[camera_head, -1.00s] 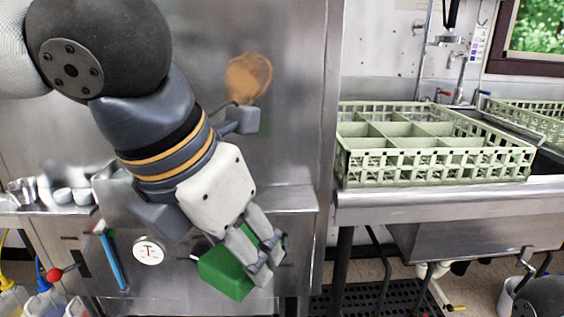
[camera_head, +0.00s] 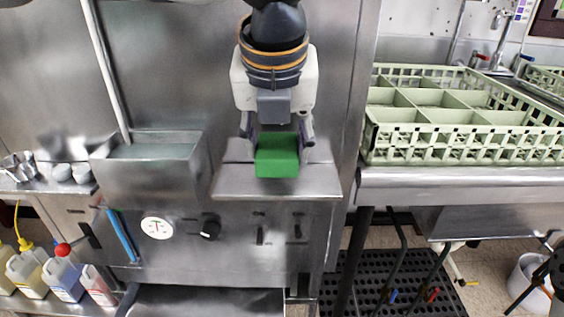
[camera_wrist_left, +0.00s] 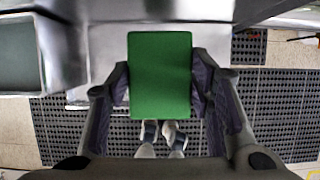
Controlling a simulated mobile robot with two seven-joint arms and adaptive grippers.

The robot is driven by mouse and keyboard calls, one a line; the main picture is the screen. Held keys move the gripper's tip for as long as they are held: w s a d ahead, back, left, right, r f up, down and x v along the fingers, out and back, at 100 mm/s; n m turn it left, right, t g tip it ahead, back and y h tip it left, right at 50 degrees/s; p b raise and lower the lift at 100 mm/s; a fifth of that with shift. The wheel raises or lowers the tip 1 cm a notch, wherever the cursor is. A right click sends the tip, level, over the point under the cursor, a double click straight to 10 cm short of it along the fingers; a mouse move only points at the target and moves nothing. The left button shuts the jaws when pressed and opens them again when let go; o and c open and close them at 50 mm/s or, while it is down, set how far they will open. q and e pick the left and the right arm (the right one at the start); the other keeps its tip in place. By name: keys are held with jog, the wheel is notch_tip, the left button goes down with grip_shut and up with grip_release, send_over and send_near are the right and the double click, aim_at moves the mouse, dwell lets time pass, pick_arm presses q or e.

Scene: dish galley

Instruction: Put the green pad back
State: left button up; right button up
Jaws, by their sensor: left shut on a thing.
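The green pad (camera_head: 277,158) is a bright green block. My left gripper (camera_head: 277,140) is shut on it, with one finger on each side. In the head view the pad appears over the small steel shelf (camera_head: 320,183) on the front of the steel machine; I cannot tell whether it touches the shelf. In the left wrist view the pad (camera_wrist_left: 160,75) sits squarely between the two fingers. My right gripper is not in view.
A steel box (camera_head: 150,170) stands left of the shelf. A pale green dish rack (camera_head: 465,140) rests on the steel counter (camera_head: 460,188) to the right. Bottles (camera_head: 62,278) stand low at left. A black perforated mat (camera_head: 400,290) lies on the floor.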

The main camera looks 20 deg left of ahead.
pick_arm(q)
jog(key=x, duration=0.4)
jog(key=shift+s+f+b, duration=0.15)
jog(key=shift+f+b, duration=0.2)
jog(key=shift+f, duration=0.1)
jog(key=shift+r, duration=0.15)
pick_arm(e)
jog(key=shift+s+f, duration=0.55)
pick_arm(q)
jog(key=o, duration=1)
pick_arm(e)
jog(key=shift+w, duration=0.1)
pick_arm(q)
jog(key=p+v, duration=0.2)
jog(key=v, duration=1)
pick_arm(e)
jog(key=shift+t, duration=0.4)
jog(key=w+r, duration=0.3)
